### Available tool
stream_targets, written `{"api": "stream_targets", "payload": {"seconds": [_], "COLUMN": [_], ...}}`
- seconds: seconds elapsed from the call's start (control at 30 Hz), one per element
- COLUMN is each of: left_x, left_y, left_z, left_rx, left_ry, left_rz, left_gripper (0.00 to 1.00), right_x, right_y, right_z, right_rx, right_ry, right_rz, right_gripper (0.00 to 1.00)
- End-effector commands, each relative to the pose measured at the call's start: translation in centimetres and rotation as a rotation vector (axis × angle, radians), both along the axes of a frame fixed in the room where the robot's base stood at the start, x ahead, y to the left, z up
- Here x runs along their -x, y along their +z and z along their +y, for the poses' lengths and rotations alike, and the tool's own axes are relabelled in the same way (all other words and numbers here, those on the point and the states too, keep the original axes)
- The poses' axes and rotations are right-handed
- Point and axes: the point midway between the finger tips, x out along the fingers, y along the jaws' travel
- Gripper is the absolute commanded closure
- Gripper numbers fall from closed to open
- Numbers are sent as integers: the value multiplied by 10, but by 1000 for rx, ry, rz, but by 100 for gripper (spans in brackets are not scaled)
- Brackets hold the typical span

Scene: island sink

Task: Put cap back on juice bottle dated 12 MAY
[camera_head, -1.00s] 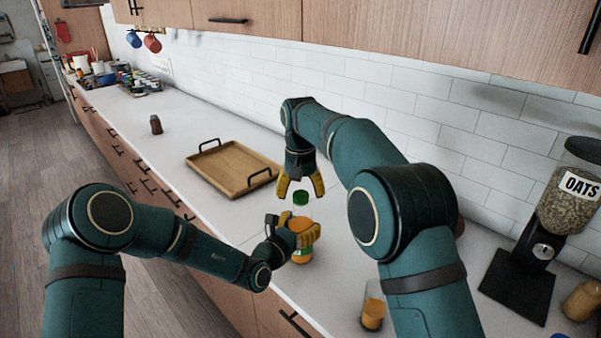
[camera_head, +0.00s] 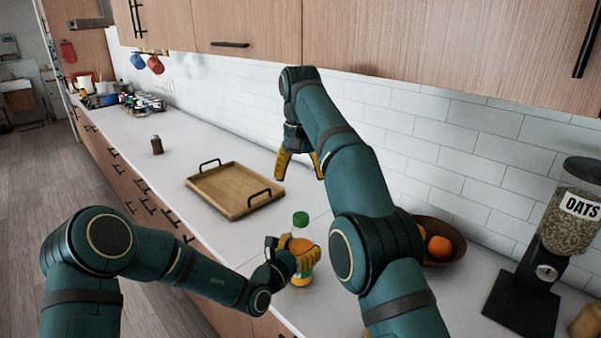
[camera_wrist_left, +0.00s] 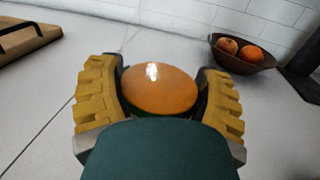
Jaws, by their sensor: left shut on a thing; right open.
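The juice bottle (camera_head: 299,246) stands upright on the counter with orange juice inside. The green cap (camera_head: 301,219) sits on top of its neck; whether it is screwed tight I cannot tell. My left gripper (camera_head: 291,256) is shut on the bottle's side. In the left wrist view, the bottle's orange body (camera_wrist_left: 160,88) lies between the yellow fingers. The cap and the date are not readable or visible there. My right gripper (camera_head: 301,165) is open and empty, raised above the bottle and apart from the cap.
A wooden tray (camera_head: 222,207) with black handles lies behind the bottle. A bowl (camera_head: 457,239) with oranges stands to the right, partly behind my right arm. The oats dispenser (camera_head: 533,272) is at far right. A small brown jar (camera_head: 157,146) stands farther back.

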Motion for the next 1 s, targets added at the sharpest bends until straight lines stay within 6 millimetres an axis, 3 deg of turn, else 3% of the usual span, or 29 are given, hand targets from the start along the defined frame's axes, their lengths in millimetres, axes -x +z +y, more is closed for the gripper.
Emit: {"api": "stream_targets", "payload": {"seconds": [0.33, 0.37, 0.43, 0.77, 1.0], "left_x": [0, 0, 0, 2, 28], "left_y": [0, 0, 0, 0, 0], "left_z": [0, 0, 0, 1, 19], "left_rx": [0, 0, 0, 0, -1], "left_ry": [0, 0, 0, 0, 1], "left_rz": [0, 0, 0, 0, 0], "left_gripper": [100, 24, 0, 0, 0], "right_x": [0, 0, 0, 0, 0], "right_y": [1, 1, 1, 1, 1], "right_z": [0, 0, 0, 0, 0], "right_rx": [0, 0, 0, 0, 0], "right_ry": [0, 0, 0, 0, 0], "right_rz": [1, 1, 1, 1, 1], "right_gripper": [32, 32, 32, 32, 32]}}
